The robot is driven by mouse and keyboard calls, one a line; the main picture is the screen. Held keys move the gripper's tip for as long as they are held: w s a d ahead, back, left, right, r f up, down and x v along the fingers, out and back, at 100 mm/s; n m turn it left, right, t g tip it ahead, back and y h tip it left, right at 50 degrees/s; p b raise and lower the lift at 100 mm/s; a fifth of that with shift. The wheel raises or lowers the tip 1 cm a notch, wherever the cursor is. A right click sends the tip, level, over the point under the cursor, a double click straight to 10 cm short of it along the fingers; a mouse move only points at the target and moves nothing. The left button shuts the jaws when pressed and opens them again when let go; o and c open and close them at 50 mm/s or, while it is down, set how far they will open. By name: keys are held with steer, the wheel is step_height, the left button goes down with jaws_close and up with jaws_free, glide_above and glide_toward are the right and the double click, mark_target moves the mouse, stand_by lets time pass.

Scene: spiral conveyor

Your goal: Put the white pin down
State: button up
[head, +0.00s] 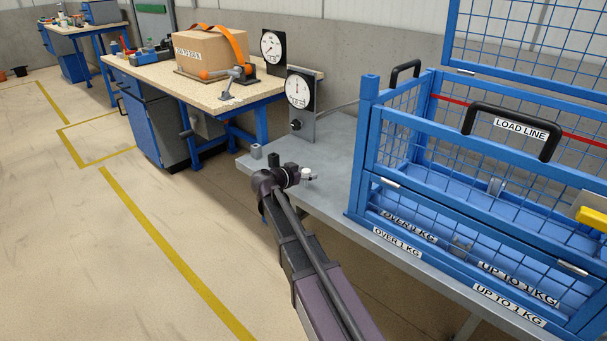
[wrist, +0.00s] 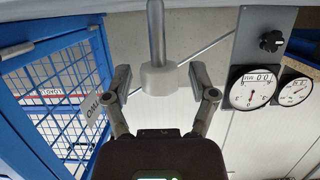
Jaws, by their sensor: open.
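In the wrist view the pin's white collar or head (wrist: 160,79) lies between the two fingers of my gripper (wrist: 161,77), with a grey shaft running up to the top edge. The fingers are open, with a gap on both sides of the white part. The shaft's far end is cut off, so I cannot tell exactly how it meets the table.
A blue mesh crate (head: 367,160) with sorting labels stands at the right on the table. A workbench with a carton (head: 211,52) is further back.

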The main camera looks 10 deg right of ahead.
steer(key=shift+r, duration=0.15)
steer(key=shift+s+a+r+p, duration=0.25)
steer(key=shift+s+a+p, duration=0.1)
steer(key=shift+a+p, duration=0.1)
steer(key=p+v, duration=0.3)
steer(key=v, duration=0.8)
steer(key=shift+w+f, duration=0.1)
steer(key=shift+d, duration=0.1)
